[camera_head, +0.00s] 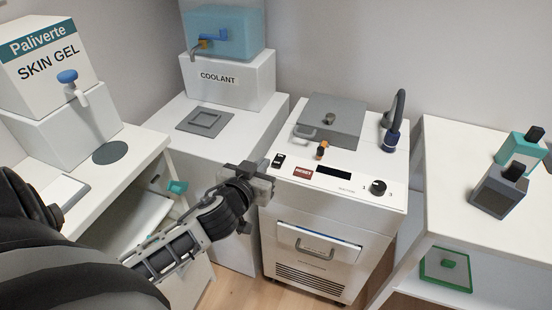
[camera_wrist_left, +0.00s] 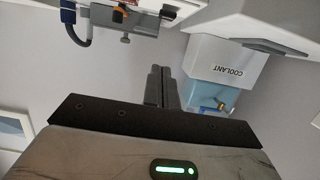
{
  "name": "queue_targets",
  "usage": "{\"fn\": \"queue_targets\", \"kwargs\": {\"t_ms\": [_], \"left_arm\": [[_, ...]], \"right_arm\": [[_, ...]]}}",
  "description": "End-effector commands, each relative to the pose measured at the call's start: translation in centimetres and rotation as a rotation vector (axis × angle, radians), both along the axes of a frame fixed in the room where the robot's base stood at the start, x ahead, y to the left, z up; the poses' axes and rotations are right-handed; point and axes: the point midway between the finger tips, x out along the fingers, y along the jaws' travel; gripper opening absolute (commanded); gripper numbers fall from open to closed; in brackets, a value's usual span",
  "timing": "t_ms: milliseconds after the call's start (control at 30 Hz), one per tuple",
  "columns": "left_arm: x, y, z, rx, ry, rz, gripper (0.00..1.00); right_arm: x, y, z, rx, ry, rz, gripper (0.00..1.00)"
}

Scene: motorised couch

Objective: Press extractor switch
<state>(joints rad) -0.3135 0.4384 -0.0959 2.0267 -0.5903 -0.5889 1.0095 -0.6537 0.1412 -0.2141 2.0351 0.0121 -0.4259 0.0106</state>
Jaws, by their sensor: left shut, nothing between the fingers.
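The white machine (camera_head: 335,215) stands in the middle of the head view. Its sloped top panel carries a small black rocker switch (camera_head: 278,160), a red RESET button (camera_head: 303,172), a dark display (camera_head: 333,172) and a black knob (camera_head: 378,187). I cannot read which control is the extractor switch. My left gripper (camera_head: 262,184) is in front of the panel's left end, near the rocker switch; I cannot tell whether it touches the machine. In the wrist view its fingers (camera_wrist_left: 161,87) are together and empty. My right gripper is not in view.
A grey lid (camera_head: 332,118), an orange-tipped lever (camera_head: 321,150) and a dark blue hose (camera_head: 392,135) sit on the machine top. A coolant dispenser (camera_head: 226,79) stands behind left, a skin gel dispenser (camera_head: 52,70) far left.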

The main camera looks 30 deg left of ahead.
Motion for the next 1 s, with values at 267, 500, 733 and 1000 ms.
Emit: {"fn": "queue_targets", "kwargs": {"t_ms": [267, 500, 733, 1000], "left_arm": [[0.3, 0.4, 0.7, -0.006, -0.021, 0.014, 0.00], [1.3, 0.6, 0.4, -0.006, -0.021, 0.013, 0.00], [5.5, 1.7, -0.5, -0.004, -0.022, 0.014, 0.00], [9.9, 2.7, -2.9, -0.006, -0.015, 0.015, 0.00]], "right_arm": [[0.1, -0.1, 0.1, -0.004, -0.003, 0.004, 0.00], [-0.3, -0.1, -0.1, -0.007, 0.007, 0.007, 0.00], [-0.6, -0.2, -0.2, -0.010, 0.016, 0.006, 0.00], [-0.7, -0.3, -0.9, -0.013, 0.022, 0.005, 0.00]]}}
